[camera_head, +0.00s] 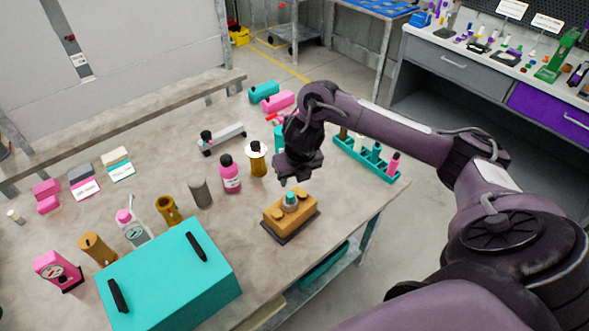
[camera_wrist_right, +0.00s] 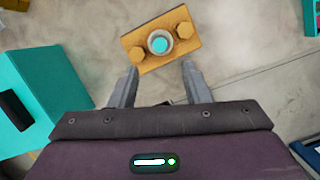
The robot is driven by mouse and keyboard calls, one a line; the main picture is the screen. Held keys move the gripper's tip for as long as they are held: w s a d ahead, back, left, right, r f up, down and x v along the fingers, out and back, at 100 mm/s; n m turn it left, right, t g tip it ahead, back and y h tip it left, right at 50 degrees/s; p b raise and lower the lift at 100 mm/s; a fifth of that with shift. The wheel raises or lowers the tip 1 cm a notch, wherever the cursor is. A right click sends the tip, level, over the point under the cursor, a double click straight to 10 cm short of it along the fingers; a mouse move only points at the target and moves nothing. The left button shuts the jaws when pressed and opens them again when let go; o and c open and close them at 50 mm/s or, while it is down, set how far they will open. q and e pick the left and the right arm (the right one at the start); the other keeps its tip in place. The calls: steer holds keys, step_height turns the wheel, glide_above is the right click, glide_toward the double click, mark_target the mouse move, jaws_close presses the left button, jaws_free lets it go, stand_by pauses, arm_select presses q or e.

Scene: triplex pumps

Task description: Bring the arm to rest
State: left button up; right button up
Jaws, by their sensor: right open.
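My right arm reaches in from the right in the head view. Its gripper (camera_head: 297,175) hangs over the table (camera_head: 243,262), a little above and behind an orange block (camera_head: 290,215) with a teal-topped round piece (camera_head: 290,200) on it. In the right wrist view the gripper (camera_wrist_right: 160,85) is open, its two fingers apart with nothing between them. The orange block (camera_wrist_right: 135,47) lies beyond the fingertips there, with the teal piece (camera_wrist_right: 158,44) between two hexagonal bolts. My left gripper is in neither view.
A teal box (camera_head: 170,280) with black handles stands at the front left of the table. Pink, tan and grey parts stand behind it. A teal rack (camera_head: 365,160) with several pieces sits at the right edge, under my forearm. A workbench (camera_head: 470,70) is at the back right.

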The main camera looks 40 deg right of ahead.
steer(key=shift+s+r, duration=0.1)
steer(key=shift+r, duration=0.1)
stand_by(0.4)
